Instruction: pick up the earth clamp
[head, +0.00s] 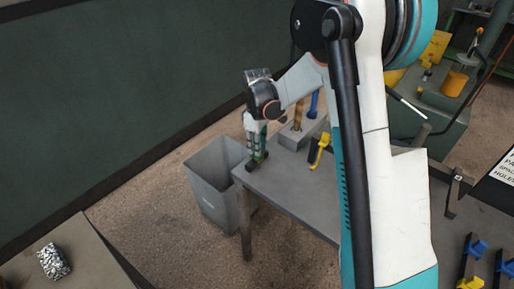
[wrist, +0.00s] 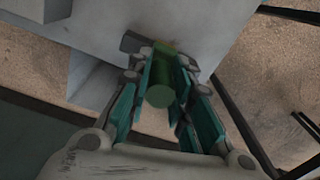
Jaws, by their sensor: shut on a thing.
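My gripper (head: 257,150) is over the near left corner of the grey table, pointing down. In the wrist view, my gripper (wrist: 165,90) is shut around a green cylindrical piece with a dark grey part beyond it; I take this for the earth clamp (wrist: 160,96). In the head view, the clamp (head: 257,164) shows as a dark and green shape at the fingertips, by the table's corner. The fingers hide part of it. I cannot tell whether it touches the tabletop.
The grey table (head: 290,190) also holds a grey block (head: 302,130) with brown and blue upright pieces, and a yellow tool (head: 320,151). An open grey bin (head: 217,180) stands left of the table. A crumpled silvery thing (head: 53,261) lies on another surface at lower left.

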